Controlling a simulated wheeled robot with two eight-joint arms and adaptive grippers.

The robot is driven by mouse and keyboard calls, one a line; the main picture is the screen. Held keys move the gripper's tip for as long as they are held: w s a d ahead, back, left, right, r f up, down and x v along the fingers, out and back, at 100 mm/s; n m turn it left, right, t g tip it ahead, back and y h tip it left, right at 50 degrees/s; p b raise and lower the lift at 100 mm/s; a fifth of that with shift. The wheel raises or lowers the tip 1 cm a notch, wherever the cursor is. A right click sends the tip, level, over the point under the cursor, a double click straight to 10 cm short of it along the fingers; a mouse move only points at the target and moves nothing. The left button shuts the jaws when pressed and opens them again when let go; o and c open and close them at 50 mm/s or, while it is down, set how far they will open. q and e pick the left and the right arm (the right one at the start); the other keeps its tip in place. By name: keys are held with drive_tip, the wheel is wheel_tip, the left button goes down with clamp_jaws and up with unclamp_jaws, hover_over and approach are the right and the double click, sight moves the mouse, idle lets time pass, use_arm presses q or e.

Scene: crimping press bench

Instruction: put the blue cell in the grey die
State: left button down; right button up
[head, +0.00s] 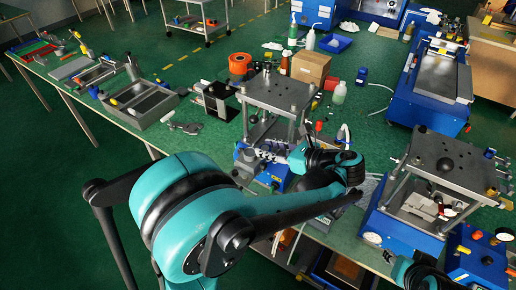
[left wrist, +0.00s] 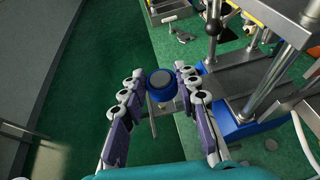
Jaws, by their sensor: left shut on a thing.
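The blue cell (left wrist: 160,86), a short blue cylinder with a grey round top, sits between the fingertips of my left gripper (left wrist: 161,79) in the left wrist view. The gripper is shut on it and holds it beside the grey bed (left wrist: 238,85) of a press. In the head view my left gripper (head: 270,152) is at the front of the middle press (head: 277,95), low between its posts. The arm hides part of that press. I cannot clearly make out the grey die in either view.
A second press (head: 443,160) stands to the right, and a blue machine (head: 430,88) behind it. A cardboard box (head: 310,66), an orange spool (head: 240,64) and bottles stand behind the middle press. A grey tray (head: 145,104) lies to the left. Steel posts (left wrist: 265,75) rise close to my left gripper.

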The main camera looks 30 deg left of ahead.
use_arm(q)
drive_tip(key=b, duration=0.3)
hover_over(253, 155)
wheel_tip(253, 155, down, 7)
drive_tip(key=shift+r, duration=0.2)
drive_tip(key=shift+f+b, duration=0.6)
drive_tip(key=shift+f, duration=1.4)
drive_tip(key=shift+f, duration=0.1)
drive_tip(key=c, duration=1.1)
unclamp_jaws()
drive_tip(key=shift+c, duration=0.2)
